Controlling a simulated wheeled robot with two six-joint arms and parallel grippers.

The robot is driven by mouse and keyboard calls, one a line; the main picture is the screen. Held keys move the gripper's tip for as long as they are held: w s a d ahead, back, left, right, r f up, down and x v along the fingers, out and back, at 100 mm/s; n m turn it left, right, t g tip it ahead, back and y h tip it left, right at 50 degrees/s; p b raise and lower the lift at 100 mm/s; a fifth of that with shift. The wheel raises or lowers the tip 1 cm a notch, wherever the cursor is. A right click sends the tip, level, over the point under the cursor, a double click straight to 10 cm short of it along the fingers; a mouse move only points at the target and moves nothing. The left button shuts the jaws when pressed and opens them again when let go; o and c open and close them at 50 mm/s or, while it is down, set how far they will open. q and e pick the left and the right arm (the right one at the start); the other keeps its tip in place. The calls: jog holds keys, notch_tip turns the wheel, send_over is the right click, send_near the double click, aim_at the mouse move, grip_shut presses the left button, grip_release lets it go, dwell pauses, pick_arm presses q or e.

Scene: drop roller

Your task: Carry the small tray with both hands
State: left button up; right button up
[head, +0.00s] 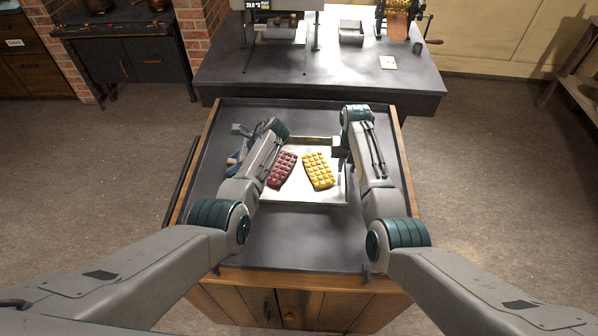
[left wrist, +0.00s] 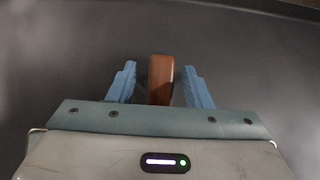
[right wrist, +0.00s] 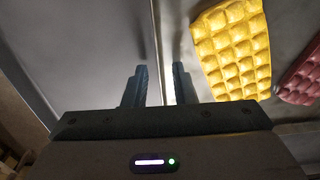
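The small shallow metal tray (head: 318,198) lies on the dark top of a wooden cart. It holds a dark red slab (head: 282,170) and a yellow slab (head: 318,171), both scored into squares; both also show in the right wrist view. My left gripper (left wrist: 160,82) is open, left of the tray, with a brown bar-like piece (left wrist: 160,78) between its blue fingers and gaps on both sides. My right gripper (right wrist: 162,82) is open narrowly at the tray's right side, with a bright thin edge between its fingers, beside the yellow slab. My arms hide parts of both tray sides.
The cart top (head: 290,240) is clear in front of the tray and has a raised rim. Behind the cart stands a dark table (head: 300,75) with a hand-cranked roller (head: 397,18) and other equipment. A dark stove (head: 125,50) stands at the back left.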

jog(key=shift+r, duration=0.1)
pick_arm(q)
jog(key=v, duration=1.2)
pick_arm(e)
notch_tip(320, 180, up, 12)
dwell(0.5)
